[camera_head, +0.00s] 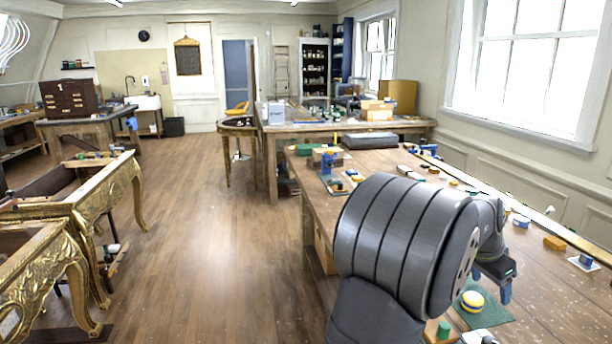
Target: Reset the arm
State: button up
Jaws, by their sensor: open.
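My arm, grey and dark, reaches from the bottom of the head view over the wooden workbench (378,160) on the right. My gripper (492,283) is at its far end, pointing down above the bench, open, with a blue fingertip showing. The arm hides part of the gripper. A yellow, white and blue round object (472,301) sits on a green mat (496,315) just below and left of the gripper. The gripper looks apart from it, and I see nothing held.
An orange-brown block (554,243) and a small blue item on a white card (585,260) lie to the right. A green-topped block (443,331) is at the bench's near edge. A grey case (370,141) lies farther back. Gilt console frames (120,190) stand left across open floor.

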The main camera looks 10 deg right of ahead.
jog(key=w+a+m+g+y, duration=0.1)
jog(key=w+a+m+g, duration=0.2)
jog(key=m, duration=0.6)
jog(key=shift+w+a+f, duration=0.15)
jog(key=shift+w+a, duration=1)
jog(key=shift+w, duration=0.7)
